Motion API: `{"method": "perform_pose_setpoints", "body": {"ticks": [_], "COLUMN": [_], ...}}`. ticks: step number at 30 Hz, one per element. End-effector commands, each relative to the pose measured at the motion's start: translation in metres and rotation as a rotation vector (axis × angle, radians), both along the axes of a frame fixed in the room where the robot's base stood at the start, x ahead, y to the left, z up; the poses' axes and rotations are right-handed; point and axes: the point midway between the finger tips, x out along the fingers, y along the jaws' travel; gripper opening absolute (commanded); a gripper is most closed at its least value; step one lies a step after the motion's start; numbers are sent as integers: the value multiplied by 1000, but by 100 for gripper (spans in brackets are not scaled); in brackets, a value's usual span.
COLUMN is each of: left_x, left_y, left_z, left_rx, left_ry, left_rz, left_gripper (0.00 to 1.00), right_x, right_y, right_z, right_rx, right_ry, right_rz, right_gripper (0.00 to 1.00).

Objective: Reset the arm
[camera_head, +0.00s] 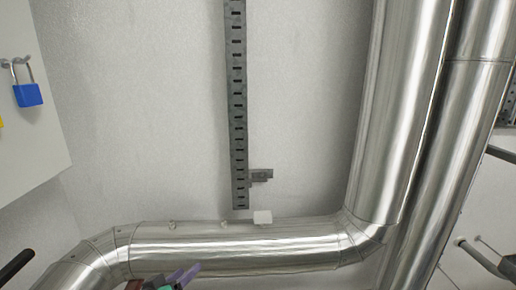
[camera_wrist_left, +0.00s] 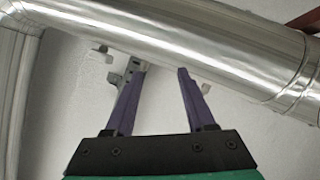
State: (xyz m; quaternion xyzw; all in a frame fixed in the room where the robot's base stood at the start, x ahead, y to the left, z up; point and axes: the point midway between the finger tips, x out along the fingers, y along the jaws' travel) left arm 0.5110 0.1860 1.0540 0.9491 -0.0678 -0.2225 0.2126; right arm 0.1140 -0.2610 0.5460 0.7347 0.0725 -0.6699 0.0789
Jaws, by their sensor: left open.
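My left gripper (camera_head: 186,272) shows only in part at the bottom edge of the head view, in front of the horizontal pipe's lower side. In the left wrist view its two purple fingers (camera_wrist_left: 160,70) stand well apart with nothing between them. Past the fingertips are the wall and a large shiny metal pipe (camera_wrist_left: 200,40). The rest of the left arm is out of the head view. My right gripper is not seen in either view.
A shiny horizontal pipe (camera_head: 240,245) crosses low and meets tall vertical pipes (camera_head: 400,110) at the right. A grey slotted rail (camera_head: 237,100) runs down the white wall. A blue padlock (camera_head: 28,95) hangs on a white panel (camera_head: 25,150) at the left.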

Motion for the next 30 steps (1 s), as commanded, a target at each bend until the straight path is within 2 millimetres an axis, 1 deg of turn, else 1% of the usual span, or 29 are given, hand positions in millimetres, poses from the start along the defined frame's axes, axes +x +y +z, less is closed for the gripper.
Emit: {"method": "perform_pose_setpoints", "body": {"ticks": [1,2,3,5,6,8,9,11,12,14,15,18,19,23,24,26,27,29,30], "left_x": [-22,-35,-53,-78,-94,-118,-134,-157,-172,-195,-211,-201,-199,-198,-199,-203,-207,-217,-226], "left_y": [3,6,9,14,18,23,27,32,36,41,45,43,43,42,41,41,42,43,44], "left_z": [-25,-39,-55,-75,-86,-100,-108,-117,-123,-129,-133,-176,-188,-243,-261,-291,-312,-346,-371], "left_rx": [79,125,182,255,299,358,394,443,473,516,544,541,539,537,537,537,537,538,537], "left_ry": [96,151,220,316,376,458,512,589,638,714,764,777,780,801,808,820,827,843,854], "left_rz": [-24,-41,-62,-96,-118,-153,-175,-209,-233,-269,-294,-298,-300,-309,-312,-317,-321,-327,-332], "left_gripper": [55,55,55,55,55,55,55,55,55,55,55,55,55,55,55,55,55,55,55], "right_x": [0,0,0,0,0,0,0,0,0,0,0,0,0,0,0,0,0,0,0], "right_y": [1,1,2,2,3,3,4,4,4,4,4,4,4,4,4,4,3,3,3], "right_z": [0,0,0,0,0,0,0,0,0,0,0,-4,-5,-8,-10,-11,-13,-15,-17], "right_rx": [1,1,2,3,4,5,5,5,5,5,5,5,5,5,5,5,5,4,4], "right_ry": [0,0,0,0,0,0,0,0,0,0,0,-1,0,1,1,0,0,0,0], "right_rz": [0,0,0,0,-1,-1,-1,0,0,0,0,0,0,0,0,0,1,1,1], "right_gripper": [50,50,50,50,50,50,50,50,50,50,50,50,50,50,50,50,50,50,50]}}
